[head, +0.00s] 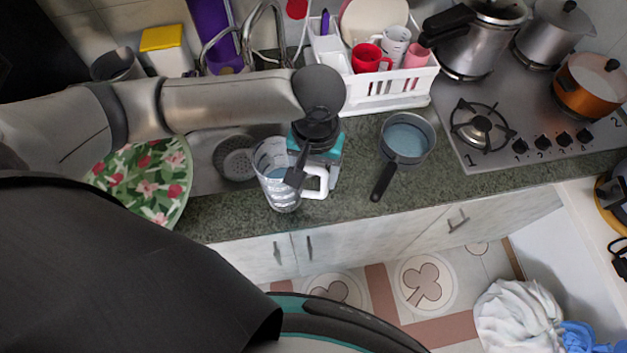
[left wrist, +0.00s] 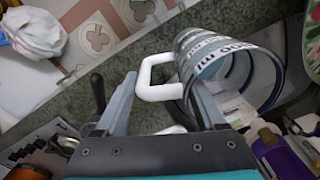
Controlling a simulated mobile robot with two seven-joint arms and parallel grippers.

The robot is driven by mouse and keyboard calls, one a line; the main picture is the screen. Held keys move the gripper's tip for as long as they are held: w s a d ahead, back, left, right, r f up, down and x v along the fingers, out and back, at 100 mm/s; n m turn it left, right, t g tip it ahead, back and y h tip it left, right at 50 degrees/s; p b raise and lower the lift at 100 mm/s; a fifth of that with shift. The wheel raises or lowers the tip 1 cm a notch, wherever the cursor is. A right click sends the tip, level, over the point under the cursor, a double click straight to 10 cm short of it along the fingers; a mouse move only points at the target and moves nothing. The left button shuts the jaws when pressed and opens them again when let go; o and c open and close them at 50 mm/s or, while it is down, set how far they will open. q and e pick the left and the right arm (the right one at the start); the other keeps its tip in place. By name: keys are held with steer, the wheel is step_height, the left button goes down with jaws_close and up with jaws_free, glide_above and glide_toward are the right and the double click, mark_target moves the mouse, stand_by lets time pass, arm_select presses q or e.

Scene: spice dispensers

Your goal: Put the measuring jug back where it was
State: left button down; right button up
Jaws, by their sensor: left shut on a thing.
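The measuring jug (head: 272,172) is clear with printed markings and a white handle. In the head view it is near the counter's front edge, just right of the sink. My left gripper (head: 297,178) comes down from above and is shut on the jug at its handle side. In the left wrist view the jug (left wrist: 235,65) lies to the right, with its white handle between the fingers of my left gripper (left wrist: 160,95). I cannot tell whether the jug's base touches the counter. My right gripper is not in view.
A small saucepan (head: 405,138) stands on the counter right of the jug. Behind is a white dish rack (head: 385,97) with cups. A sink (head: 208,165) and floral plate (head: 150,185) are left, a gas stove (head: 515,115) right. Bare counter (head: 235,217) shows along the front.

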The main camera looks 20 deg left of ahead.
arm_select(q)
steer(key=shift+f, duration=1.95)
jaws_free()
step_height(320, 180, up, 12)
steer(key=shift+d+r+p, duration=0.1)
steer(key=shift+r+p, duration=0.05)
steer(key=shift+p, duration=0.3)
steer(key=shift+s, duration=0.15)
